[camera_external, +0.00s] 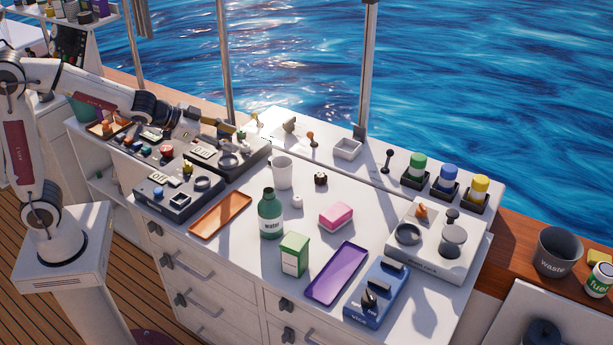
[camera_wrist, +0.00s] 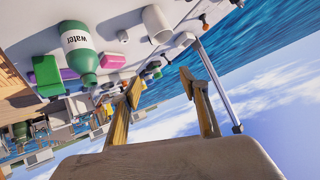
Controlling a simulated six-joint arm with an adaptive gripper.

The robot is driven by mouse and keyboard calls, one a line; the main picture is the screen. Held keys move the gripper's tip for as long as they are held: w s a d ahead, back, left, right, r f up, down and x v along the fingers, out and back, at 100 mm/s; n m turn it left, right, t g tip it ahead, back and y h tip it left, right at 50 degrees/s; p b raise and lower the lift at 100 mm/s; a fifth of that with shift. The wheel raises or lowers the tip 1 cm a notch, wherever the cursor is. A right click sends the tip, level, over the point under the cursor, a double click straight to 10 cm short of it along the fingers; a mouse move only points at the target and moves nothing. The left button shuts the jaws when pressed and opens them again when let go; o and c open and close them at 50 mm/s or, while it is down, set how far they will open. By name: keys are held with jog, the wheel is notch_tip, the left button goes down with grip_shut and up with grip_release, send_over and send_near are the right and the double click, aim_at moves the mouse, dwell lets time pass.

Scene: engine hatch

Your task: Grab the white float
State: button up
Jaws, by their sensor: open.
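A small white round piece, which looks like the white float (camera_external: 297,201), sits on the white counter between the green water bottle (camera_external: 270,215) and a small dark round piece (camera_external: 320,179). A white cup (camera_external: 282,172) stands just behind it. In the wrist view, the float (camera_wrist: 122,37) appears small, between the bottle (camera_wrist: 80,50) and the cup (camera_wrist: 157,24). My gripper (camera_external: 243,125) is above the back left of the counter, well away from the float. In the wrist view, its two tan fingers (camera_wrist: 160,82) are spread, with nothing between them.
A pink block (camera_external: 336,215), a green box (camera_external: 294,254), an orange tray (camera_external: 220,214) and a purple tray (camera_external: 337,272) lie around the float. Dark control panels (camera_external: 178,193) are at the left. A metal post (camera_external: 367,70) rises at the counter's back edge.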

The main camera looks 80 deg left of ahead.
jog(key=w+f+m+t+h, duration=0.1)
jog(key=w+f+m+h, duration=0.15)
jog(key=w+f, duration=0.55)
jog(key=h, duration=0.4)
send_near(298, 201)
jog(key=shift+w+a+r+m, duration=0.1)
jog(key=shift+w+a+m, duration=0.25)
jog(key=shift+w+a, duration=0.4)
jog(key=shift+s+a+f+g, duration=0.15)
jog(key=shift+s+f+g, duration=0.1)
jog(key=shift+f+g, duration=0.1)
jog(key=shift+x, duration=1.35)
jog(key=shift+x, duration=2.6)
